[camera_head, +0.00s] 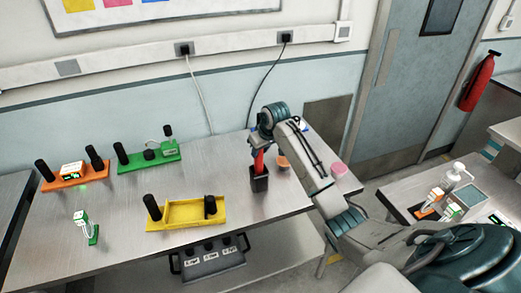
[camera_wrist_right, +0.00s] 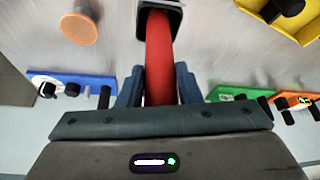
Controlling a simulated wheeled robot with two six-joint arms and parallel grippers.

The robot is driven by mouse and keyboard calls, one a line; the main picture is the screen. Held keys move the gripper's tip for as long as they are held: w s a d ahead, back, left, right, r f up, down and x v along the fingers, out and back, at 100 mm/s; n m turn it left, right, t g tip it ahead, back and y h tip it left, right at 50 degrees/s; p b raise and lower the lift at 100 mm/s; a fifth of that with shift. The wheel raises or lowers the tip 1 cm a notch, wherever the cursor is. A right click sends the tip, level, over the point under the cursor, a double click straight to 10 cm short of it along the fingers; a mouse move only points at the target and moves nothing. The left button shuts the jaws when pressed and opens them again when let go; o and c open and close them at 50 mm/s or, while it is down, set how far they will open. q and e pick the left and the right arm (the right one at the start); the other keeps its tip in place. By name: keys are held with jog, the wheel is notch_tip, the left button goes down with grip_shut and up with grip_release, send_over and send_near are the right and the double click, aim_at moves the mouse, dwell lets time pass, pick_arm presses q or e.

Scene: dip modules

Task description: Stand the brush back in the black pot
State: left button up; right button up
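The red brush (camera_head: 259,161) is upright over the black pot (camera_head: 259,184) on the metal table, right of the middle. Its lower end is inside the pot's mouth; how deep it sits I cannot tell. My right gripper (camera_head: 262,137) is above the pot. In the right wrist view, the brush (camera_wrist_right: 160,60) runs between the two fingers of my right gripper (camera_wrist_right: 160,85), which look closed against its sides. The pot's rim (camera_wrist_right: 141,20) shows at the top edge there. My left gripper is in neither view.
A yellow module (camera_head: 187,228) lies left of the pot, with green (camera_head: 140,165) and orange (camera_head: 62,184) modules farther left. An orange round piece (camera_head: 283,162) is close on the pot's right, and a pink one (camera_head: 338,169) lies farther right.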

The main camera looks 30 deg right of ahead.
jog(key=o, duration=0.4)
jog(key=shift+o, duration=0.2)
